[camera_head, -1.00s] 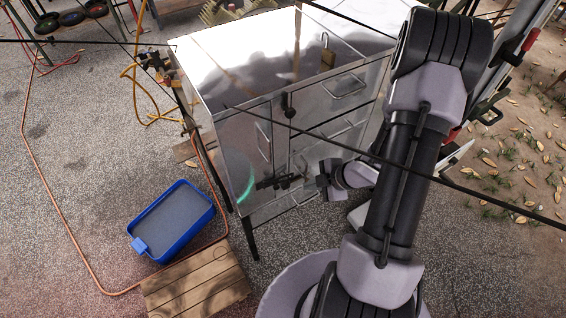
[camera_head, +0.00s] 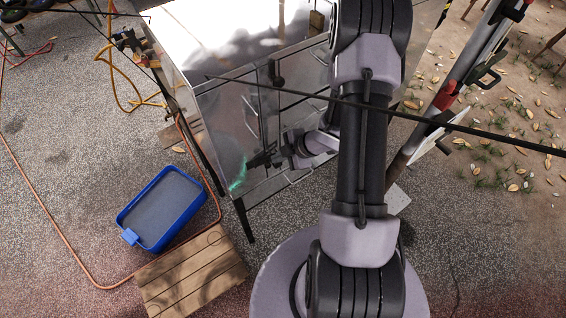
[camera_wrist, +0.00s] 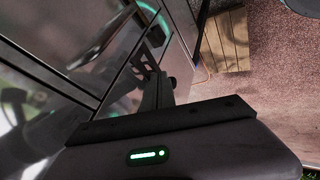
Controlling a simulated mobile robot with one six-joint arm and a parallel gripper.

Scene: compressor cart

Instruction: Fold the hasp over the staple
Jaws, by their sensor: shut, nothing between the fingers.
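The metal cabinet (camera_head: 228,100) has a shiny front with a door at left and drawers at right. A small black fitting (camera_head: 276,74), perhaps the hasp or its staple, sits high on the front by the door edge. I cannot tell its parts or its fold angle. My gripper (camera_head: 257,160) is shut and empty, close to the lower front of the door and well below that fitting. In the wrist view the closed fingers (camera_wrist: 159,86) point along the cabinet front, near a dark bracket (camera_wrist: 155,37). I cannot tell whether they touch it.
A blue tray (camera_head: 165,208) and a wooden pallet (camera_head: 193,275) lie on the ground at left. An orange hose (camera_head: 50,220) loops around them. A brass-coloured padlock (camera_head: 317,21) is at the cabinet top. My arm covers the right side of the drawers.

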